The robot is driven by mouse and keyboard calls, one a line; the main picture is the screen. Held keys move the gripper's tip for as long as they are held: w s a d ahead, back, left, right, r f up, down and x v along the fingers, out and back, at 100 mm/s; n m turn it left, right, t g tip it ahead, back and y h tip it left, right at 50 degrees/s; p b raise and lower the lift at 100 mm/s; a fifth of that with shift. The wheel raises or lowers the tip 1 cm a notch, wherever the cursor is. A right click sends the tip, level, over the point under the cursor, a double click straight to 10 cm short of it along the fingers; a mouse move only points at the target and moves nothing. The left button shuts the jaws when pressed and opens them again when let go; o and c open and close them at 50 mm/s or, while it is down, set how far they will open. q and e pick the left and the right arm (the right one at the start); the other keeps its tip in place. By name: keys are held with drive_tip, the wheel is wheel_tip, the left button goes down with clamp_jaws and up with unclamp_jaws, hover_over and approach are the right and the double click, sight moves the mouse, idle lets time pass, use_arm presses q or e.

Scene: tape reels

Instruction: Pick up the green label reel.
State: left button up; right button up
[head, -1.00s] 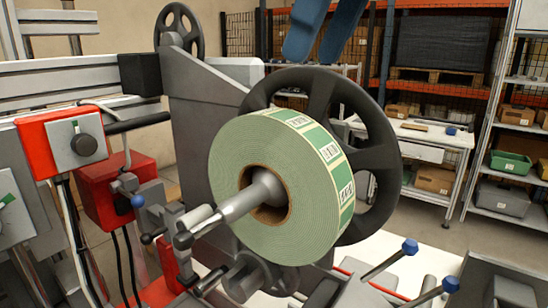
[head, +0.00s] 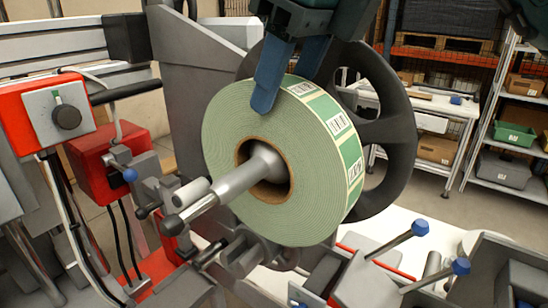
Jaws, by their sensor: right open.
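The green label reel (head: 228,133) sits on a grey spindle (head: 240,178) that passes through its brown core. Its pale green wound side faces me, and green labels with printed white patches run round its rim. A black spoked wheel (head: 398,135) stands right behind it. My right gripper (head: 284,93) comes down from above with its two blue fingers apart at the top of the reel. One finger hangs in front of the reel's near face; the other is over or behind the rim, its tip hard to make out. Contact cannot be told. My left gripper is not in view.
Red switch boxes (head: 60,115) and a grey bracket (head: 182,110) stand at the left. Blue-knobbed levers (head: 420,228) stick up at the lower right. A white bench (head: 425,105) and shelves with boxes (head: 520,85) are farther back.

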sight(275, 104)
drive_tip(key=x, duration=0.3)
drive_tip(key=shift+w+a+f, duration=0.1)
drive_tip(key=shift+c, duration=0.3)
clamp_jaws()
drive_tip(key=shift+r, duration=0.2)
